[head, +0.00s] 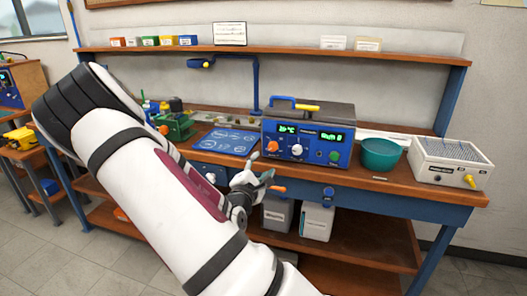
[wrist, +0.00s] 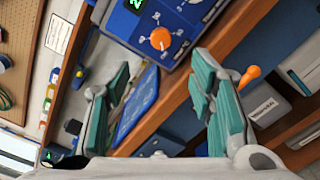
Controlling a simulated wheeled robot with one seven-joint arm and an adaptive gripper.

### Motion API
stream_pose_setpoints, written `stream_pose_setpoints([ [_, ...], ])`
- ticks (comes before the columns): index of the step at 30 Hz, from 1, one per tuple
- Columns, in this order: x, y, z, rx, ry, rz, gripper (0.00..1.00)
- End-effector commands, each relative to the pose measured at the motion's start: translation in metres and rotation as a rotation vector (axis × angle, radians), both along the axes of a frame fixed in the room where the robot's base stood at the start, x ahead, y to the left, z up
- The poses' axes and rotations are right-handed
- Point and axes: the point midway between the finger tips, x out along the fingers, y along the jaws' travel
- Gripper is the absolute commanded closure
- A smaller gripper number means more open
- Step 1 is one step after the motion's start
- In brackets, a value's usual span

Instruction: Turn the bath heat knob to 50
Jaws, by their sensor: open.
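The blue control unit (head: 310,135) stands on the bench with two green displays and an orange knob (head: 272,147), a white knob (head: 297,150) and a green knob (head: 334,156) on its front. Its labels are too small to read, so I cannot tell which is the bath heat knob. In the wrist view the orange knob (wrist: 160,38) has a white pointer mark and lies beyond the fingertips. My gripper (head: 268,174) is open and empty, in front of and below the unit. In the wrist view its teal fingers (wrist: 163,64) are spread apart, not touching the knob.
A teal bowl (head: 381,155) and a white box with a yellow part (head: 450,165) stand right of the unit. A blue mat (head: 225,141) lies left of it. An orange-tipped lever (wrist: 250,75) is near the right finger.

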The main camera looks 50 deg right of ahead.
Motion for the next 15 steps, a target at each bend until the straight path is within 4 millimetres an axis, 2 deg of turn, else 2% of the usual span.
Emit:
stream_pose_setpoints([
  [15,0.036,-0.09,0.0,0.003,-0.004,-0.002,0.51],
])
